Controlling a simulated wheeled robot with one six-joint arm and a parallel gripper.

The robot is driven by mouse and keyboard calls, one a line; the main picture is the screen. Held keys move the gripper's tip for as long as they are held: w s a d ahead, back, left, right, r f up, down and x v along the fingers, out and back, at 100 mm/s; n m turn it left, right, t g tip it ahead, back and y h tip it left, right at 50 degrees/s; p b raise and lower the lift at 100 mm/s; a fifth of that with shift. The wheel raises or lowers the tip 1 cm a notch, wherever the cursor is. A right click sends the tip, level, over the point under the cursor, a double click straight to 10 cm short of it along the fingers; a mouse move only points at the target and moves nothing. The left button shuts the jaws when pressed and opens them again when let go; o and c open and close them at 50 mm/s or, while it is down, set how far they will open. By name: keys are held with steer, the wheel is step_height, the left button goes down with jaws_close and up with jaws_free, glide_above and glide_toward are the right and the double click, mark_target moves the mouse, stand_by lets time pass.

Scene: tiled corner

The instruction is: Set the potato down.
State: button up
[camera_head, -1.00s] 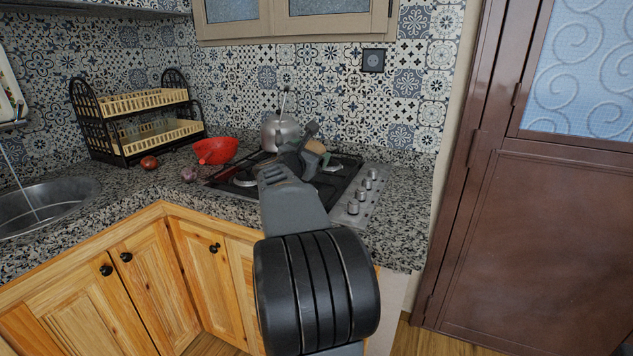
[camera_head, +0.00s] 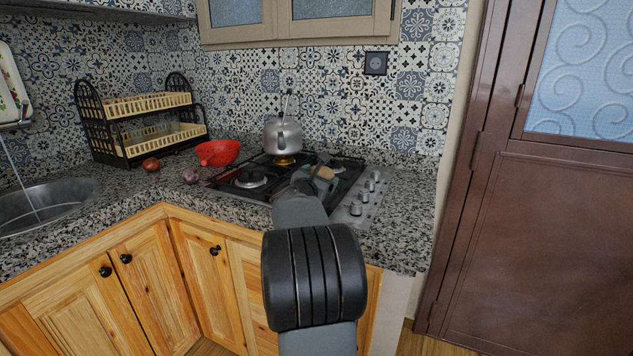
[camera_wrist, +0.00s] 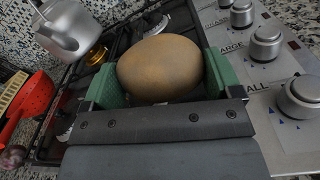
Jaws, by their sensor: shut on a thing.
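The potato (camera_wrist: 160,68) is brown and oval and sits between the two green finger pads of my gripper (camera_wrist: 160,78) in the wrist view. My gripper is shut on it. In the head view my gripper (camera_head: 317,172) and the potato (camera_head: 325,173) are over the front right part of the gas stove (camera_head: 345,213), near its knobs. The arm hides part of the stove. I cannot tell whether the potato touches the stove.
A steel kettle (camera_head: 283,136) stands on a back burner. A red colander (camera_head: 218,152), a purple onion (camera_head: 190,176) and a reddish round item (camera_head: 151,164) are left of the stove. A dish rack (camera_head: 140,120) stands in the corner. Bare counter (camera_head: 400,225) lies right of the stove.

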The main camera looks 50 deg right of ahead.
steer(key=shift+f+b, duration=0.65)
steer(key=shift+b, duration=0.35)
